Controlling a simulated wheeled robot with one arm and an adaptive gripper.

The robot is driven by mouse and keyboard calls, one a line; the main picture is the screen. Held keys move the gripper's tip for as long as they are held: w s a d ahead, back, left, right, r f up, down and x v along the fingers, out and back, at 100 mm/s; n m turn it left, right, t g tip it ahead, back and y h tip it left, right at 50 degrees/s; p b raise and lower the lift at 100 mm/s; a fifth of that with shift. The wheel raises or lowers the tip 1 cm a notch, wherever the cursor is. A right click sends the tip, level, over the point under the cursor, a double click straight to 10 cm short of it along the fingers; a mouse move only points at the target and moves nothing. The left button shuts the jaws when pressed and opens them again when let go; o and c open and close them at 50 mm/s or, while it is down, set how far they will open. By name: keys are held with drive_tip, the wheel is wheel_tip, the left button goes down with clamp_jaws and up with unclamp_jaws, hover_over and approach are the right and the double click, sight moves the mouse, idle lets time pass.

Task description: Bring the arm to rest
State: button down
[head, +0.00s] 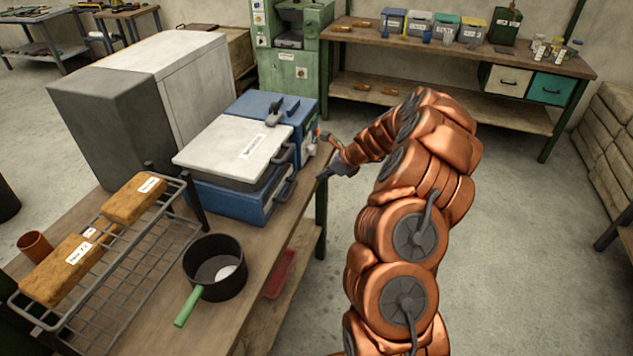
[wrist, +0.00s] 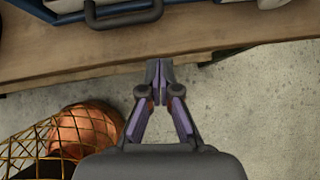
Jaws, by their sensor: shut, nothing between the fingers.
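My copper-coloured arm rises on the right of the head view and bends over toward the bench. My gripper (head: 322,176) is at the bench's right edge, beside the blue machine with the pale lid. In the wrist view my gripper (wrist: 160,88) is shut, its fingertips together with nothing between them. It points at the edge of the wooden bench (wrist: 90,55), over the concrete floor.
The blue machine (head: 228,203) has its white lid (head: 225,150) down. A back bench (head: 460,55) holds several bins.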

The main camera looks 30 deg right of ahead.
drive_tip(key=shift+b+v, duration=0.55)
drive_tip(key=shift+v, duration=2.1)
drive_tip(key=s+a+r+n+g, duration=0.25)
drive_tip(key=s+a+n, duration=0.2)
drive_tip(key=a, duration=0.35)
drive_tip(key=s+a+r+n+g, duration=0.1)
drive_tip(key=s+a+r+n, duration=0.3)
drive_tip(key=a+n, duration=0.3)
drive_tip(key=s+a+r+n+g, duration=0.1)
drive_tip(key=s+a+r+n, duration=0.35)
drive_tip(key=a, duration=0.55)
drive_tip(key=s+a+n+g+h, duration=0.1)
drive_tip(key=s+n+g+h, duration=0.3)
drive_tip(key=s+n, duration=0.9)
drive_tip(key=s, duration=1.5)
drive_tip(key=shift+s+a, duration=0.2)
drive_tip(key=shift+s, duration=0.1)
drive_tip(key=shift+f, duration=0.1)
